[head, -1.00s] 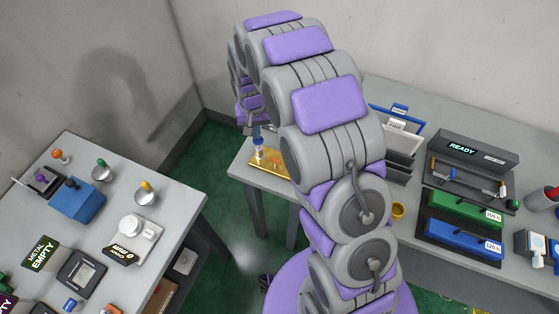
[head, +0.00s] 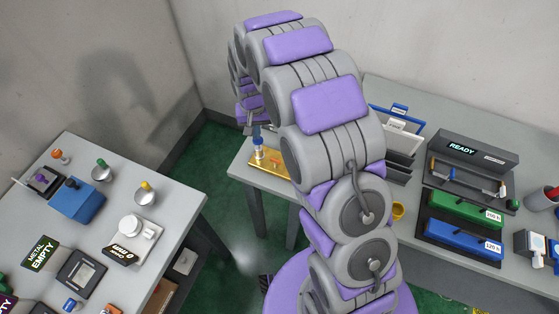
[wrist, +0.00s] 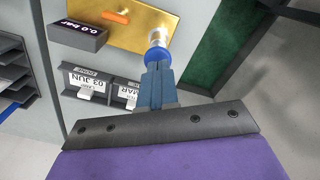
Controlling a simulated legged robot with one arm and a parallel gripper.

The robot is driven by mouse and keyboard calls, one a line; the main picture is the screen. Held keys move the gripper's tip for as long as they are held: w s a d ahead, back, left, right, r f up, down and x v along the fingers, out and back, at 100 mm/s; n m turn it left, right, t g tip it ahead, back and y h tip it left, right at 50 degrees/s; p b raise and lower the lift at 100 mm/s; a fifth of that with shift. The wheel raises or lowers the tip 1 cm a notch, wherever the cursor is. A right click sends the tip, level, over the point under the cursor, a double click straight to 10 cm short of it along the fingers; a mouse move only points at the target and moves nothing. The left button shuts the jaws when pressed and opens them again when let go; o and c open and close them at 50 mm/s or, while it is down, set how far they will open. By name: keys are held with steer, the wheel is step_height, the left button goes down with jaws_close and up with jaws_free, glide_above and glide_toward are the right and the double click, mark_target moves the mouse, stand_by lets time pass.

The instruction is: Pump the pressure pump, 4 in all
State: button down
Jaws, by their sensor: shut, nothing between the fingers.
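The pressure pump is a gold base plate (head: 262,160) on the near left corner of the back table, with a blue-topped plunger (head: 258,145). In the wrist view its gold plate (wrist: 172,20) carries an orange part and the round blue knob (wrist: 157,55) on a pale stem. A dark display (wrist: 78,36) beside it reads 0.0 bar. My gripper (wrist: 157,72) is shut and empty, its blue-grey fingers pointing at the knob. The fingertips overlap the knob's edge in the picture; I cannot tell whether they touch. In the head view my arm hides part of the plate.
Date blocks (wrist: 90,80) stand near the display in the wrist view. A file rack (head: 398,150), a READY unit (head: 475,150) and green and blue boxes (head: 465,210) are further right. A left table (head: 185,215) holds several devices. Green floor lies between the tables.

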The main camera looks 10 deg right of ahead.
steer(key=shift+d+f, duration=0.1)
steer(key=shift+f, duration=0.05)
steer(key=shift+f, duration=0.25)
steer(key=shift+f+b, duration=0.35)
steer(key=shift+f, duration=1.45)
steer(key=shift+r, duration=0.2)
steer(key=shift+r+p, duration=0.6)
steer(key=shift+r, duration=1.45)
steer(key=shift+f, duration=0.2)
